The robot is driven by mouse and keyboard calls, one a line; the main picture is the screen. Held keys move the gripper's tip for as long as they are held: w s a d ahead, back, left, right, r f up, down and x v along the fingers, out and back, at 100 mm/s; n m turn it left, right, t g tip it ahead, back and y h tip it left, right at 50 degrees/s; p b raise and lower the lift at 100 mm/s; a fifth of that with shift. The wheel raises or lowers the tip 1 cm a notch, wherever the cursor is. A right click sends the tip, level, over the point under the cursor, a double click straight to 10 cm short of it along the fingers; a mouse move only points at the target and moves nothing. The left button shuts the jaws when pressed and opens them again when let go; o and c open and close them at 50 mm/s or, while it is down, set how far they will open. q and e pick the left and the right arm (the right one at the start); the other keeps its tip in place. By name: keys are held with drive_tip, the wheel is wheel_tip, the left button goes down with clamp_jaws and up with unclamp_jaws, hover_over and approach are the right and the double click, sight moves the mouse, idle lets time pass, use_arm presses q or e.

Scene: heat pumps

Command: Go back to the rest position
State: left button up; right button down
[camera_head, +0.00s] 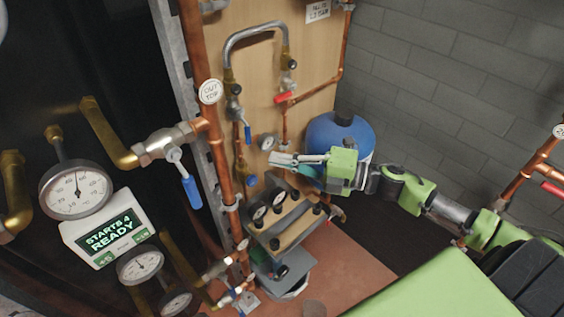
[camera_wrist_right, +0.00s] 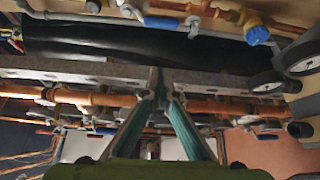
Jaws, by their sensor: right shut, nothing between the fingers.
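My right gripper (camera_head: 275,159) reaches in from the right on its green and grey arm, in front of the wooden board. Its fingers are together with nothing between them, pointing left. In the right wrist view the two teal fingers (camera_wrist_right: 158,85) meet at their tips, with pipes behind. It appears clear of the valves, though depth is hard to judge. My left gripper is not in view.
A blue tank (camera_head: 340,132) stands behind the gripper. Gauges on a manifold (camera_head: 292,218) sit below it. A copper pipe (camera_head: 213,130) and a blue-handled valve (camera_head: 190,188) are to the left. A display (camera_head: 106,232) reads "READY". The grey brick wall (camera_head: 450,85) is bare.

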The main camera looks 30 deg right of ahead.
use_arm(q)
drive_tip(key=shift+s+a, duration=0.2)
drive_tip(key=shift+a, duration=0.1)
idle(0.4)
